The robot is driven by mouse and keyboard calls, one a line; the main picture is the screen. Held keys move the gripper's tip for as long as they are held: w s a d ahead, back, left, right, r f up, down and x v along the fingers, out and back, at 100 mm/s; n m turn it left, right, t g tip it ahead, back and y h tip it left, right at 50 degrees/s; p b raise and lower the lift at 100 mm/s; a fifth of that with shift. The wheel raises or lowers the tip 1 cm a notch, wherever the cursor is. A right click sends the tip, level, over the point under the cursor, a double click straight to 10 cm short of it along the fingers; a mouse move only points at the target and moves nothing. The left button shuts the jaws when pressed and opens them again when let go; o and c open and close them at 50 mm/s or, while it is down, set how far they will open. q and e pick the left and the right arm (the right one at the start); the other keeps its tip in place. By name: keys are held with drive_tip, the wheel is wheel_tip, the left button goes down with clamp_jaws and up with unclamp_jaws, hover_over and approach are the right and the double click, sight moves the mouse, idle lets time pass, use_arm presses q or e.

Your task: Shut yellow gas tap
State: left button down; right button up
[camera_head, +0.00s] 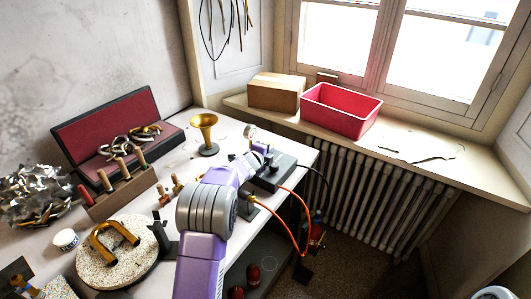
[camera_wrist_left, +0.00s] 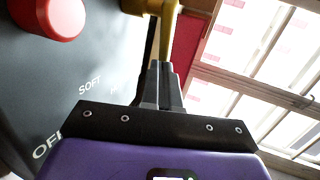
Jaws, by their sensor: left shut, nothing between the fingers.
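The yellow gas tap (camera_wrist_left: 168,30) shows at the top of the left wrist view, its lever pointing down toward my fingers. It stands by a dark panel with a red knob (camera_wrist_left: 48,14) and white lettering, partly readable as "SOFT". My left gripper (camera_wrist_left: 160,68) is shut and empty, its tips at the lower end of the yellow lever; I cannot tell whether they touch. In the head view my left gripper (camera_head: 261,148) is over the black control box (camera_head: 275,175) at the bench's right end, and the tap cannot be made out there. My right gripper is not in view.
A pressure gauge (camera_head: 250,130) stands just behind the box. An orange hose (camera_head: 300,215) loops off the bench's right edge. A pink bin (camera_head: 341,110) and cardboard box (camera_head: 275,92) sit on the windowsill above a radiator (camera_head: 370,185).

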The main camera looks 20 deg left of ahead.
use_arm(q)
drive_tip(key=shift+w, duration=0.35)
drive_tip(key=shift+d, duration=0.1)
idle(0.4)
